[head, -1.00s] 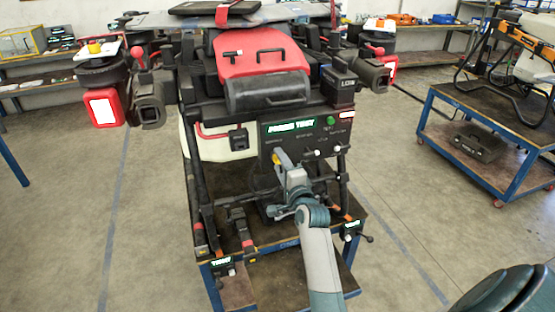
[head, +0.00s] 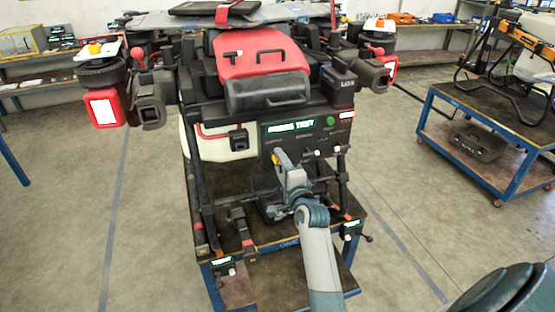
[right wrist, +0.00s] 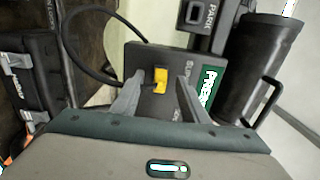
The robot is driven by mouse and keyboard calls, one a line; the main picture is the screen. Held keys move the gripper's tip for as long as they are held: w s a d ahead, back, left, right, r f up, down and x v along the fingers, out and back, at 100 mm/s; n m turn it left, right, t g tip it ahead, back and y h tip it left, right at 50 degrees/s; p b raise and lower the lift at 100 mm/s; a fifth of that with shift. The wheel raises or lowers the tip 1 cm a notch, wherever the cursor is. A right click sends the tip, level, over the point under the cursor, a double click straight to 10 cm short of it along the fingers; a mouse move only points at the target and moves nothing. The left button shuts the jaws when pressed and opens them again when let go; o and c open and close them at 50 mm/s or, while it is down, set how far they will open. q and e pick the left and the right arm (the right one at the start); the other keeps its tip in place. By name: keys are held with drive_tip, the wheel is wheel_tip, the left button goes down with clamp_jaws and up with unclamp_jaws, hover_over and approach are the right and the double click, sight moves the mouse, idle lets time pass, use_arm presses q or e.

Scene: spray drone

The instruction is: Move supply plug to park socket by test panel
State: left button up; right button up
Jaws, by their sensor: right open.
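The yellow supply plug (right wrist: 160,82) sits in the face of the black test panel box (right wrist: 148,107) in the right wrist view. It also shows in the head view (head: 279,157), on the left part of the test panel (head: 288,140). My right gripper (right wrist: 161,88) is open, its fingers apart on either side of the plug; I cannot tell whether they touch it. In the head view my right gripper (head: 283,166) is in front of the panel, partly hidden by its own wrist. The park socket (right wrist: 194,14), beside the PARK lettering, is on a small black block; it shows left of the panel in the head view (head: 238,139). My left gripper is out of view.
A black cable (right wrist: 68,22) loops beside the panel box.

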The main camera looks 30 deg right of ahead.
idle(0.3)
clamp_jaws()
drive_tip(key=shift+s+p, duration=0.15)
drive_tip(key=shift+p, duration=0.15)
drive_tip(key=shift+p+v, duration=1.2)
drive_tip(key=shift+v, duration=1.7)
drive_tip(key=shift+a, duration=0.15)
